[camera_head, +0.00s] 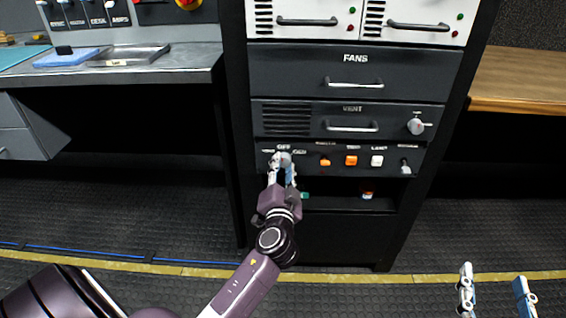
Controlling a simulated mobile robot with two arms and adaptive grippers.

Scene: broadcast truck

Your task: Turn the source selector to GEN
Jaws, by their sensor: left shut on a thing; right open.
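The source selector (284,158) is a light grey knob at the left end of a dark control panel low in the rack. The label OFF shows above it, with a label on its left and GEN on its right; the left label is too small to read. My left gripper (283,165) is shut on the knob from below and hides its lower part, so I cannot tell which label it points to. My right gripper (495,292) is open and empty over the floor at the bottom right.
Right of the selector are two orange switches (351,160), a white switch (377,160) and a small lever (405,166). Above are the VENT panel (300,123) and FANS drawer (300,72) with handles. An open shelf with small items lies below. Desks flank the rack.

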